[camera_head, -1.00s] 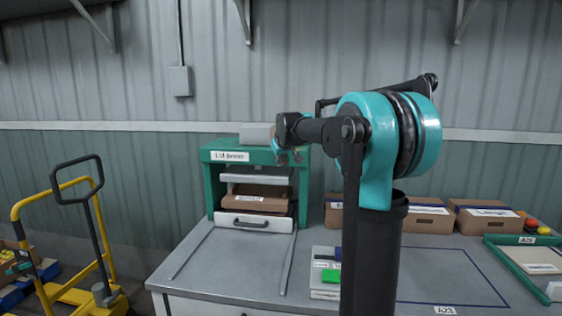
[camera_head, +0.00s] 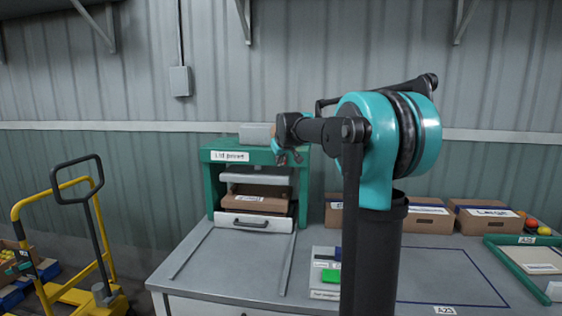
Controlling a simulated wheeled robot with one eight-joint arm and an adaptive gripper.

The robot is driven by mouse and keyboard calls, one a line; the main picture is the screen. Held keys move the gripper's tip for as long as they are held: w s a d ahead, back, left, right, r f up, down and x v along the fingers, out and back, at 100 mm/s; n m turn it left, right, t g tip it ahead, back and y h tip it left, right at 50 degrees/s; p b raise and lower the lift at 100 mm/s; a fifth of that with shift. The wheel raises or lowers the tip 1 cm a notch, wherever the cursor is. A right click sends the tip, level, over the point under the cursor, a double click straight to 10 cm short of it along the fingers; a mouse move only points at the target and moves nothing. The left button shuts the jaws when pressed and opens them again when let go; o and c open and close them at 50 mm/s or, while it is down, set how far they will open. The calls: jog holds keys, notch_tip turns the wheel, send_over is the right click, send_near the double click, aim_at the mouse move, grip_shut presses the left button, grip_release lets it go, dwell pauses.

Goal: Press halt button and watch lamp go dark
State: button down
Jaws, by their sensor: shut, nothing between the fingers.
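The green lid press (camera_head: 208,190) stands at the back of the workbench, with a label on its top beam. A white plate (camera_head: 256,178) hangs inside it above a brown carton (camera_head: 262,202). My gripper (camera_head: 290,158) is at the press's upper right corner, small and partly hidden by its own arm; its fingers are shut and empty. Whether it touches the press cannot be told. I cannot make out a halt button or a lamp; my gripper and arm cover part of the press's right side.
A yellow pallet truck (camera_head: 75,296) stands at left. A grey box (camera_head: 256,134) is on the press.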

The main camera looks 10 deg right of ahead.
jog(key=shift+w, duration=0.1)
jog(key=shift+w+d, duration=0.1)
jog(key=shift+w, duration=0.15)
jog(key=shift+w+d, duration=0.2)
jog(key=shift+w, duration=0.3)
dwell(0.8)
jog(key=shift+s, duration=0.1)
jog(key=shift+s+a, duration=0.3)
jog(key=shift+s, duration=0.5)
jog(key=s, duration=0.1)
jog(key=s+a, duration=0.1)
jog(key=s, duration=0.2)
jog(key=shift+s+a, duration=0.3)
jog(key=shift+s, duration=0.05)
dwell(0.7)
